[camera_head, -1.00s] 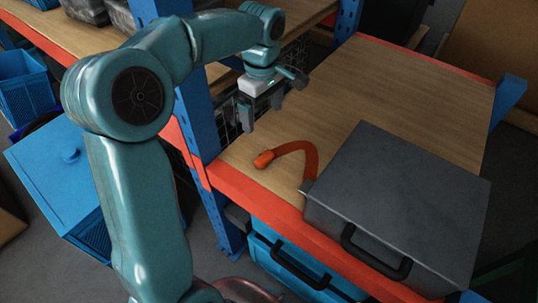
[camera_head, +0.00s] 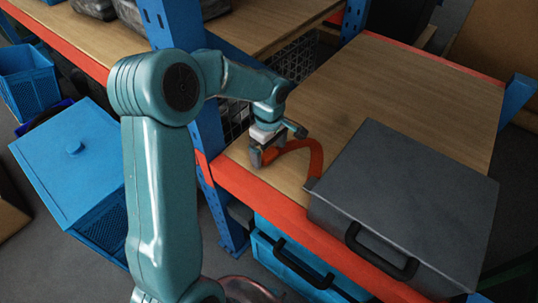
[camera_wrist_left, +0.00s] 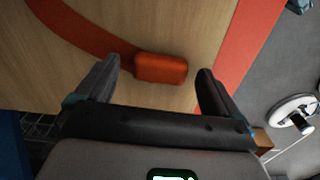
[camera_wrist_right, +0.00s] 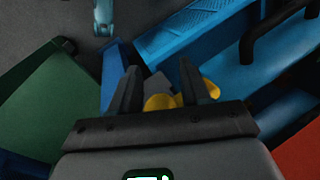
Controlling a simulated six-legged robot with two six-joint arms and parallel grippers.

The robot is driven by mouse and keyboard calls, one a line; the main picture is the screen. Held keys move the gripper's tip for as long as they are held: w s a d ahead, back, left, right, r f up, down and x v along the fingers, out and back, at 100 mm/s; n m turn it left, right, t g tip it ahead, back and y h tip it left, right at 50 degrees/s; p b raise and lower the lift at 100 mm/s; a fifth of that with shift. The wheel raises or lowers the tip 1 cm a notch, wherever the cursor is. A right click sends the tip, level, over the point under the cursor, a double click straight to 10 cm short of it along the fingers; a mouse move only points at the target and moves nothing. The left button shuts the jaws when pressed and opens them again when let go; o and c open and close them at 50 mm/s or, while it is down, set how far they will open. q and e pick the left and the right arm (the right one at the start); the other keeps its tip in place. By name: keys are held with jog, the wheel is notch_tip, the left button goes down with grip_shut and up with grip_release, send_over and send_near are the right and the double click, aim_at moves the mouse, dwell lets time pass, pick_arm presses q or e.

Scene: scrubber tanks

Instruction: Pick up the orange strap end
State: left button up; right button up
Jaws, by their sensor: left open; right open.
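The orange strap (camera_head: 310,152) curves up from the wooden shelf beside the dark grey case. In the left wrist view its blocky orange end (camera_wrist_left: 160,68) lies just ahead of and between the fingertips. My left gripper (camera_head: 262,160) is open, pointing down at the strap end, which it mostly hides in the head view. In the left wrist view the open left gripper (camera_wrist_left: 158,80) has nothing clamped between its fingers. My right gripper (camera_wrist_right: 158,85) is open and shows only in its own wrist view, low beside blue boxes.
The dark grey case (camera_head: 410,190) stands right of the strap on the shelf (camera_head: 400,90). A blue rack post (camera_head: 208,130) rises left of the gripper. The orange shelf edge (camera_head: 250,196) runs in front. A yellow object (camera_wrist_right: 160,102) lies beyond the right fingers.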

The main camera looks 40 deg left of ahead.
pick_arm(q)
jog(key=shift+f, duration=0.15)
jog(key=shift+c, duration=0.4)
jog(key=c, duration=1)
jog(key=shift+c, duration=0.2)
